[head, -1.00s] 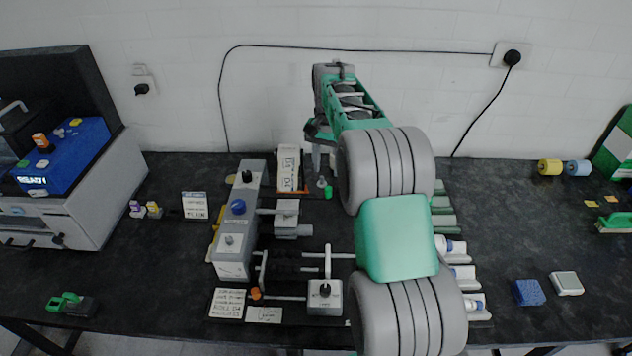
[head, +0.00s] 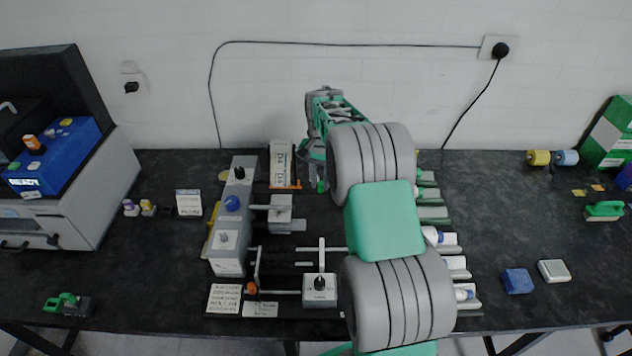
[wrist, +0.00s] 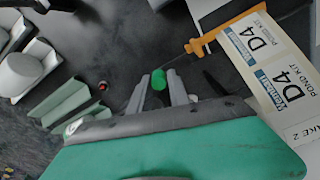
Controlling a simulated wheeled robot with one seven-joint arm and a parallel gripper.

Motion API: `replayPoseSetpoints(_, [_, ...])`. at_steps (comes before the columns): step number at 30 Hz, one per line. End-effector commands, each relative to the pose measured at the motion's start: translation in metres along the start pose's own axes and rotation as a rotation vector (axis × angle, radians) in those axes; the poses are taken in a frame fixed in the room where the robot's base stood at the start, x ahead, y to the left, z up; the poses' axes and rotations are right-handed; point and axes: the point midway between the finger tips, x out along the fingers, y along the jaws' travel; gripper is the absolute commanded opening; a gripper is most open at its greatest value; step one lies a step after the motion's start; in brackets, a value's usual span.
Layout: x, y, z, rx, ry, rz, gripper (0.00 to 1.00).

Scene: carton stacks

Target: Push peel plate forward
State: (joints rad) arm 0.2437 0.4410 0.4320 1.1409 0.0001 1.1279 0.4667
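No part is marked as the peel plate. A white strip with D4 labels (head: 281,160) has an orange edge piece (head: 286,187) along its front, at the back of the bench. In the wrist view the orange piece (wrist: 222,32) lies at upper right beside the D4 labels (wrist: 262,60). In the wrist view the green knob (wrist: 159,81) shows between the two grey fingers of my gripper (wrist: 158,88). The fingers are apart, with small gaps beside the knob; contact cannot be told. What the knob joins to is hidden.
A grey machine with knobs (head: 235,215) and rods stands left of my arm. White and green holders with bottles (head: 455,265) line the right side. A blue block (head: 517,281) lies farther right. The wall (head: 400,90) is close behind.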

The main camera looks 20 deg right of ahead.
Motion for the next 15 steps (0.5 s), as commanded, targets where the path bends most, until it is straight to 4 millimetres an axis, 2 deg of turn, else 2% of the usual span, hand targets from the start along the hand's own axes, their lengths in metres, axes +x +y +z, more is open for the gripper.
replayPoseSetpoints(1, [-0.0002, -0.0002, 0.0001, 0.0, 0.0, 0.0, 0.17])
replayPoseSetpoints(7, [-0.0004, -0.0012, 0.0003, -0.003, 0.001, -0.001, 0.01])
replayPoseSetpoints(15, [-0.0008, -0.0026, 0.0007, -0.005, 0.002, -0.002, 0.0])
